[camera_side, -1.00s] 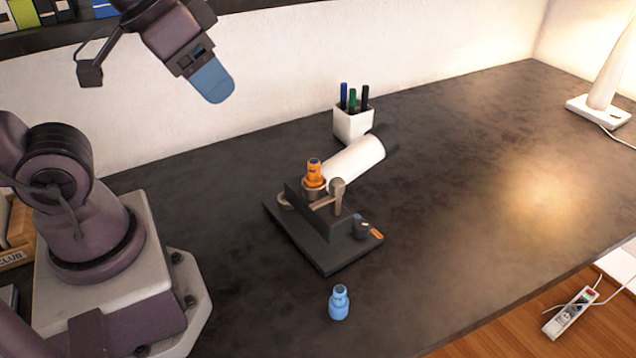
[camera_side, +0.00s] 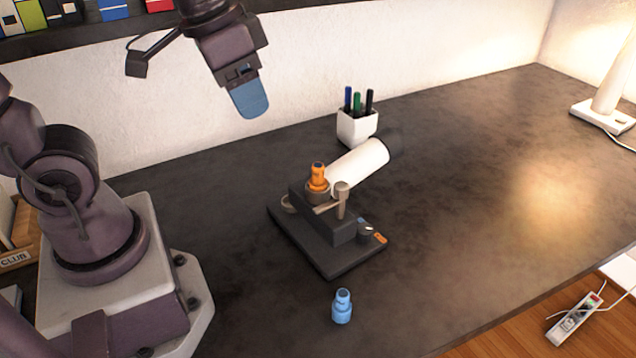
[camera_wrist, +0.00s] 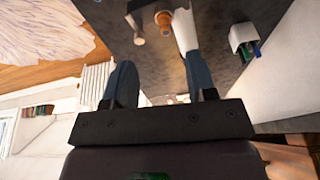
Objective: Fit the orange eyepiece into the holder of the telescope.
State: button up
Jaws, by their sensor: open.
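The orange eyepiece (camera_side: 318,174) stands upright in the holder (camera_side: 316,194) at the rear end of the telescope (camera_side: 357,163); how deep it sits I cannot tell. In the wrist view the orange eyepiece (camera_wrist: 164,20) shows near the top edge, beside the white tube (camera_wrist: 184,28). My gripper (camera_side: 250,104) is raised above the desk, left of and behind the telescope, with blue finger pads. In the wrist view my gripper (camera_wrist: 160,80) has its fingers wide apart with nothing between them. A blue eyepiece (camera_side: 342,306) stands on the desk in front of the telescope.
The telescope rests on a dark base (camera_side: 328,258) with a knob standing beside the holder. A white pen cup (camera_side: 357,127) stands behind it. A lamp (camera_side: 605,112) stands at the far right. The desk's right side is clear. A power strip (camera_side: 574,318) lies beyond the edge.

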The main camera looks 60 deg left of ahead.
aim_at(318, 165)
jog(key=w+d+f+m+g, duration=0.1)
jog(key=w+f+m+g, duration=0.2)
jog(key=w+m, duration=0.95)
jog(key=f+m, duration=0.1)
jog(key=f, duration=0.1)
jog(key=s+f, duration=0.1)
jog(key=f, duration=0.2)
jog(key=s+f+m, duration=0.1)
jog(key=f, duration=0.1)
jog(key=shift+s+f+m, duration=0.1)
jog(key=shift+f+m, duration=0.2)
jog(key=shift+m, duration=0.05)
jog(key=shift+a+f, duration=0.2)
jog(key=shift+f, duration=1.2)
jog(key=shift+a+f, duration=0.2)
jog(key=shift+f, duration=1.15)
jog(key=shift+c, duration=0.2)
grip_shut()
